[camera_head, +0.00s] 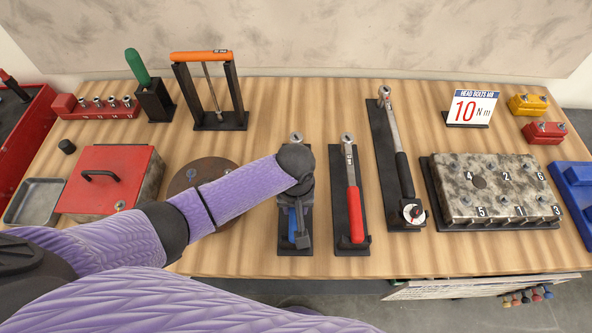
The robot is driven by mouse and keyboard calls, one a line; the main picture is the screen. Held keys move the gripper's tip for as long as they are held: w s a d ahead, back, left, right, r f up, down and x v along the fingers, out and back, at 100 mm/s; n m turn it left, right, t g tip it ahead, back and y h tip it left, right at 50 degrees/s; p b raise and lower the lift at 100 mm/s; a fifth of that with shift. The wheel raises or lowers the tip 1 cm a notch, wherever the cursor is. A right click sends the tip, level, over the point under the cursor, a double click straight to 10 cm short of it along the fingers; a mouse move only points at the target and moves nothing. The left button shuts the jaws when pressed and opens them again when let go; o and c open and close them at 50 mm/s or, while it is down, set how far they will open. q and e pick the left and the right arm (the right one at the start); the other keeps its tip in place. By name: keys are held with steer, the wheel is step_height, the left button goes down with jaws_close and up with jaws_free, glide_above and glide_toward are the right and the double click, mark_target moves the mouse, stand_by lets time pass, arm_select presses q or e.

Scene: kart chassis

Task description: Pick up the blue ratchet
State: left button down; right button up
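The blue ratchet lies on a narrow black holder (296,268) near the front middle of the table. Its metal head (296,137) shows beyond my wrist, and part of its blue handle (292,222) shows beside the gripper. My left arm reaches in from the left, and my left gripper (300,238) is over the handle, pointing down. The wrist hides the middle of the ratchet. The fingers are too small and overlapped to tell whether they are open or closed on the handle. My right gripper is not in view.
A red-handled ratchet (354,205) lies on its holder just right, then a torque wrench (398,150). An engine head block (495,190) stands at right. A red box (108,170), a round brown plate (185,178) and an orange-handled tool (202,56) are at left.

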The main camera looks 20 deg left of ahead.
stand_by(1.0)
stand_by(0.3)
arm_select(q)
steer(key=shift+r, duration=0.15)
step_height(320, 180, up, 10)
steer(key=p, duration=0.3)
steer(key=c, duration=0.9)
jaws_free()
jaws_close()
